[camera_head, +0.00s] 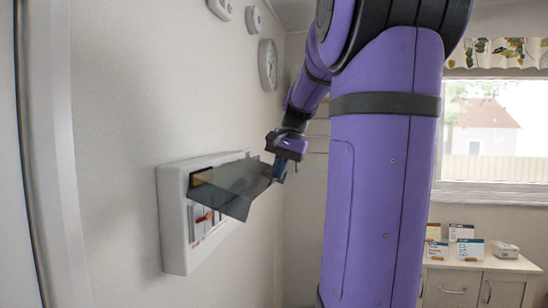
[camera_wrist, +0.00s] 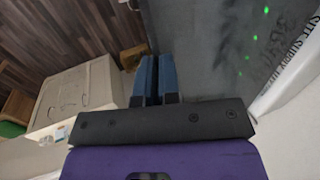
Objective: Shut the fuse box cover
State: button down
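The white fuse box (camera_head: 176,225) is mounted on the left wall. Its dark see-through cover (camera_head: 238,186) is open, sticking out from the top of the box and sloping a little. Switches, one of them red (camera_head: 205,217), show below it. My gripper (camera_head: 279,170) is at the cover's outer end, pointing down; contact cannot be told there. In the wrist view, the two blue fingers (camera_wrist: 157,78) are together with nothing clearly between them. The grey cover (camera_wrist: 215,45) fills the area beside the right finger, with the white box edge (camera_wrist: 290,70) beyond.
A counter (camera_head: 480,262) with small boxes stands at the right below a window (camera_head: 490,135). A round clock-like dial (camera_head: 267,65) hangs on the wall above. A pale cabinet (camera_wrist: 75,95) and wooden floor (camera_wrist: 60,30) show in the wrist view.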

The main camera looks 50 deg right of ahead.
jog(key=w+a+f+t+y, duration=0.1)
jog(key=w+f+t, duration=0.2)
jog(key=f, duration=0.5)
jog(key=w+a+f+t+y, duration=0.2)
jog(key=w+f+t, duration=0.1)
jog(key=f, duration=0.6)
jog(key=shift+w+t, duration=0.2)
jog(key=shift+t, duration=0.7)
jog(key=shift+f, duration=0.1)
jog(key=c, duration=1.3)
grip_release()
jog(key=shift+w, duration=0.1)
jog(key=shift+c, duration=0.2)
jog(key=shift+w, duration=0.1)
jog(key=shift+r, duration=0.2)
